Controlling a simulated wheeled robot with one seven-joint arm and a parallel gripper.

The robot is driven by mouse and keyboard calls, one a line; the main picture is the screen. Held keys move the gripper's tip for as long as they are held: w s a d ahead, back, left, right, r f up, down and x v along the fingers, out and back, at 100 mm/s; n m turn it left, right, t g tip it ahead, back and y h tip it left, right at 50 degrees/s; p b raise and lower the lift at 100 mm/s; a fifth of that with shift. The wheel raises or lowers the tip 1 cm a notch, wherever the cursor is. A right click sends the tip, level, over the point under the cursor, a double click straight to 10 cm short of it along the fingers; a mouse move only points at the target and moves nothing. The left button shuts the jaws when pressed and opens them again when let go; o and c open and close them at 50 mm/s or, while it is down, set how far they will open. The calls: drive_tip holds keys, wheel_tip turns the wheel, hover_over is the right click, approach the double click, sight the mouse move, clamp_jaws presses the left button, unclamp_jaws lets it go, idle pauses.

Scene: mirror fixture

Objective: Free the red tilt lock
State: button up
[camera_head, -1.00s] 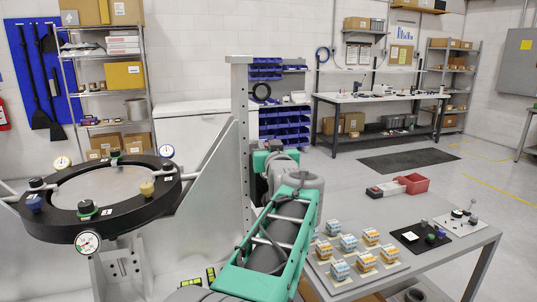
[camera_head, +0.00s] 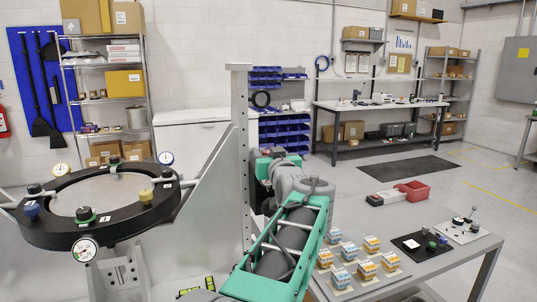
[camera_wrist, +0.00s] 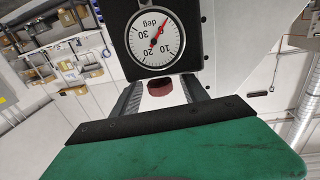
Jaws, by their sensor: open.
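The dark red lock knob (camera_wrist: 160,86) shows in the wrist view just below a round dial gauge marked in degrees (camera_wrist: 155,38). My gripper (camera_wrist: 163,90) is open, with one finger on each side of the knob in the picture. I cannot tell whether the fingers touch it or how far away it is in depth. In the head view the black mirror ring (camera_head: 60,234) stands at left with several knobs and gauges.
A grey upright post (camera_head: 240,150) and a slanted plate stand beside the ring.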

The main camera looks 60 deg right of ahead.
drive_tip(key=shift+a, duration=0.1)
drive_tip(key=b+v, duration=0.2)
drive_tip(key=v, duration=0.5)
drive_tip(key=shift+s+a, duration=0.25)
